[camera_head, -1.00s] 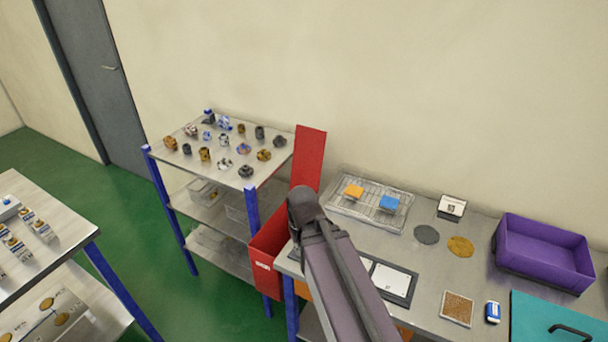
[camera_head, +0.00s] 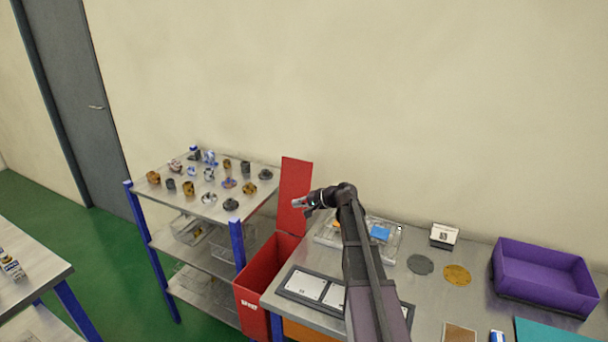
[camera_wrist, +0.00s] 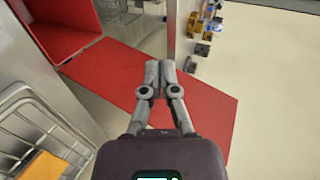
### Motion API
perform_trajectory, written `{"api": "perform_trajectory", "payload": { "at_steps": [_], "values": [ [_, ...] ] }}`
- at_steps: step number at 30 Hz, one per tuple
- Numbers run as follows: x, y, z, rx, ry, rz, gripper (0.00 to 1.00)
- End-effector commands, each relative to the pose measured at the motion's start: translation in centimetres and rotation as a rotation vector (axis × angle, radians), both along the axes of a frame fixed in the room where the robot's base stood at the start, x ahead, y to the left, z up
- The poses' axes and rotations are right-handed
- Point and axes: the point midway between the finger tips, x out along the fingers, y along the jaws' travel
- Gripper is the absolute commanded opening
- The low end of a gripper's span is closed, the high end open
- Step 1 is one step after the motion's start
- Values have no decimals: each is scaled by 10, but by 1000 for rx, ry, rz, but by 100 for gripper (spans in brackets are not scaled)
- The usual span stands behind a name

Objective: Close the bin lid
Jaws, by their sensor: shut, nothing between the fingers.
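The red bin (camera_head: 262,278) stands between the shelf unit and the workbench in the head view, with its top open. Its red lid (camera_head: 294,190) stands upright at the back of the bin. My gripper (camera_head: 300,203) is at the lid's right edge in the head view, near its middle height. In the wrist view my shut, empty fingers (camera_wrist: 159,66) lie over the red lid (camera_wrist: 200,105), and the open bin (camera_wrist: 62,28) is at upper left. I cannot tell whether the fingertips touch the lid.
The shelf unit (camera_head: 180,212) with several small metal parts stands left of the bin. The workbench (camera_head: 440,300) on the right holds a wire rack (camera_head: 327,232), a purple tray (camera_head: 540,275) and flat panels (camera_head: 305,283). The wall is close behind.

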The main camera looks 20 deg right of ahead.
Motion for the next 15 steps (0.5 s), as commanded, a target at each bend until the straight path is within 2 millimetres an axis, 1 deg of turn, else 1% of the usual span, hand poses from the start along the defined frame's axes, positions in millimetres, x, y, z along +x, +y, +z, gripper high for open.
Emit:
{"api": "perform_trajectory", "payload": {
  "at_steps": [1,6,15],
  "values": [
    [16,-18,1,46,-17,-35,0],
    [40,-55,15,170,-64,-124,0],
    [63,-98,29,299,-110,-214,0]
  ]
}}
